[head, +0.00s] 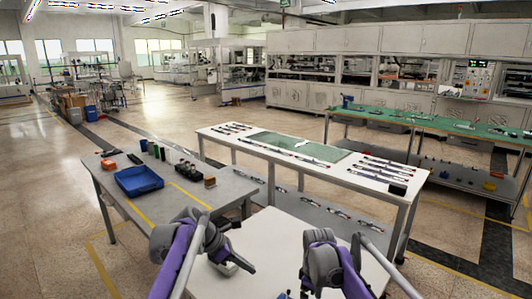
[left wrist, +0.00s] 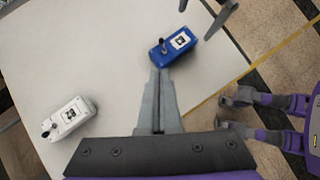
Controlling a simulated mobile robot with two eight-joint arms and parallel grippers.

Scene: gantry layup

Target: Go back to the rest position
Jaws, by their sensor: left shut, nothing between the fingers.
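My left gripper (head: 252,269) is shut and empty over a white table (head: 290,230) in the head view. Its closed fingers (left wrist: 158,76) show in the left wrist view, tips just by a blue box (left wrist: 173,46) with a black-and-white tag and a small dark knob. Whether they touch it I cannot tell. A white box (left wrist: 68,118) with a similar tag and knob lies on the table at the left wrist view's left. My right arm comes in at the lower right of the head view; its gripper is mostly hidden there. Grey prongs at the wrist view's top may be its fingers.
A grey table (head: 205,185) at the left holds a blue bin (head: 138,181) and small items. A long white bench (head: 225,142) with a green mat (head: 285,146) and tools stands ahead. A green-topped bench (head: 420,122) is behind it. Open floor lies at the left.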

